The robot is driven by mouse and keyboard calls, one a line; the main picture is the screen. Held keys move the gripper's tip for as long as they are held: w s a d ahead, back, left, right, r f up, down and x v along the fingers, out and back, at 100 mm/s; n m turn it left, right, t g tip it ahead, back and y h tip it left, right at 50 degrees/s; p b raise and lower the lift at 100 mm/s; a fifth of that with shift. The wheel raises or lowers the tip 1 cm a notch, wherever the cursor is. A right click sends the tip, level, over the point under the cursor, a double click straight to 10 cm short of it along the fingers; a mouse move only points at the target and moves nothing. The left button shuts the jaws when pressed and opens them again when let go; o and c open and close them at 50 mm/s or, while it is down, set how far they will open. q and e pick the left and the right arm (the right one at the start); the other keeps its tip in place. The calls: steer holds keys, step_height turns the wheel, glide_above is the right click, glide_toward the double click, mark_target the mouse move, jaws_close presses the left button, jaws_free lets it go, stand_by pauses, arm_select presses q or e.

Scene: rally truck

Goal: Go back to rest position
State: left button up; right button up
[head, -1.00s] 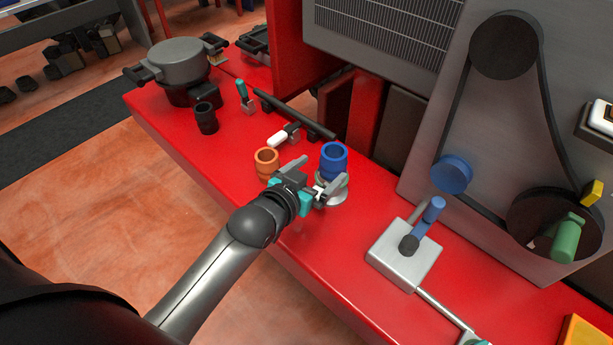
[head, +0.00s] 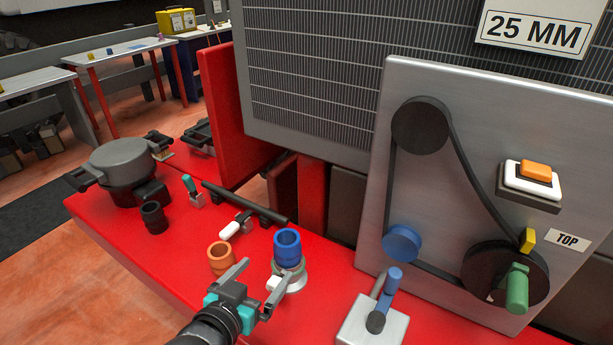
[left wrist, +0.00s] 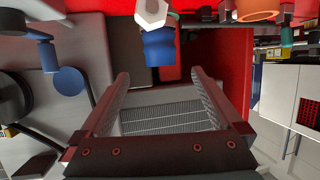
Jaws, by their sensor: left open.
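My left gripper (head: 265,275) reaches in from the bottom of the head view. Its two fingers are apart with nothing held between them. The blue cup-like part (head: 287,246) stands upright on a silver round base (head: 294,279), just beyond the fingertips. The orange cup-like part (head: 221,257) stands to its left on the red surface. In the left wrist view the open fingers (left wrist: 161,72) frame an empty gap, with the blue part (left wrist: 159,47) beyond it. Whether a finger touches the silver base is unclear. My right gripper is not in view.
A red bench top (head: 165,252) carries a grey pot-like part (head: 122,163), a black cup (head: 153,216) and a black bar (head: 245,203). To the right are a metal block with a blue lever (head: 375,320) and an upright belt panel (head: 450,190). A radiator grille stands behind.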

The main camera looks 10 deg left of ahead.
arm_select(q)
steer(key=s+f+g+y, duration=0.1)
steer(key=s+f+g, duration=0.3)
steer(key=s, duration=0.5)
steer(key=s+f+g+y, duration=0.1)
steer(key=s+f+g, duration=0.1)
steer(key=s+g, duration=0.55)
steer(key=s+f+b, duration=0.3)
steer(key=f+b, duration=0.2)
steer(key=f, duration=2.2)
steer(key=s+a+f+g+b, duration=0.1)
steer(key=s+a+f+b, duration=0.1)
steer(key=s+f, duration=1.4)
step_height(320, 180, down, 2)
steer(key=shift+a+f+m+b, duration=0.1)
steer(key=shift+a+m+b, duration=0.2)
steer(key=shift+b, duration=0.6)
